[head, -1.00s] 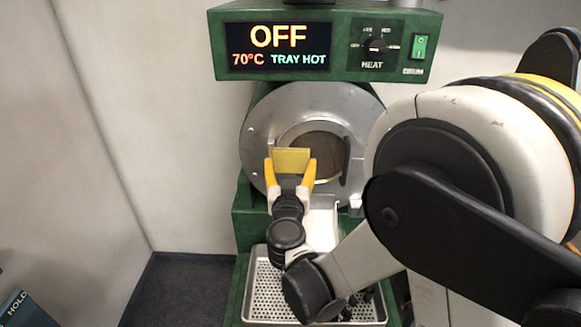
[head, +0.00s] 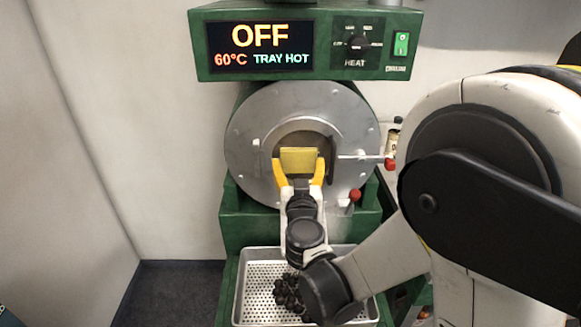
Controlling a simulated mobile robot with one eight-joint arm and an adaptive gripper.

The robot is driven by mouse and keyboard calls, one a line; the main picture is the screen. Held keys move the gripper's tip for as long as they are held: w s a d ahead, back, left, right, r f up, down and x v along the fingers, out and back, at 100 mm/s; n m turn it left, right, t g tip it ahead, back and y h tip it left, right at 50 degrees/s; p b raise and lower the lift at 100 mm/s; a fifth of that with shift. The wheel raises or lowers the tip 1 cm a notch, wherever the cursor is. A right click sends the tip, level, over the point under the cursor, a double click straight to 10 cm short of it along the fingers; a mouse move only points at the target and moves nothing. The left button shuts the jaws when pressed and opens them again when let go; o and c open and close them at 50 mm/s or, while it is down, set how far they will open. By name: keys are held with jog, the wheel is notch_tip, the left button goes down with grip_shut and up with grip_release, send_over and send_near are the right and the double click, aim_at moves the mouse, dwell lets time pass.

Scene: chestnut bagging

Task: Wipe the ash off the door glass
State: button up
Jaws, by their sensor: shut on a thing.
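The round door glass (head: 301,138) is a dull brownish disc in the silver drum front (head: 252,120) of the green roaster. I cannot make out separate ash marks on it. My gripper (head: 298,172) is shut on a yellow sponge (head: 298,159), with one yellow finger on each side of it. The sponge is in front of the middle and lower part of the glass and hides that part. I cannot tell whether it touches the glass.
The roaster's display (head: 262,47) reads OFF, 60°C, TRAY HOT. A perforated metal tray (head: 254,290) with dark chestnuts (head: 288,290) sits below, partly behind my arm. Red-knobbed handles (head: 355,195) stick out at the drum's right. The floor to the left is clear.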

jog(key=shift+d, duration=0.7)
jog(key=shift+a, duration=0.1)
jog(key=a+b, duration=0.1)
jog(key=a, duration=0.5)
jog(key=shift+w+a, duration=0.15)
jog(key=shift+a, duration=0.2)
jog(key=shift+s+a+b, duration=0.1)
jog(key=shift+s+b, duration=0.25)
jog(key=shift+s, duration=2.6)
jog(key=shift+s, duration=0.1)
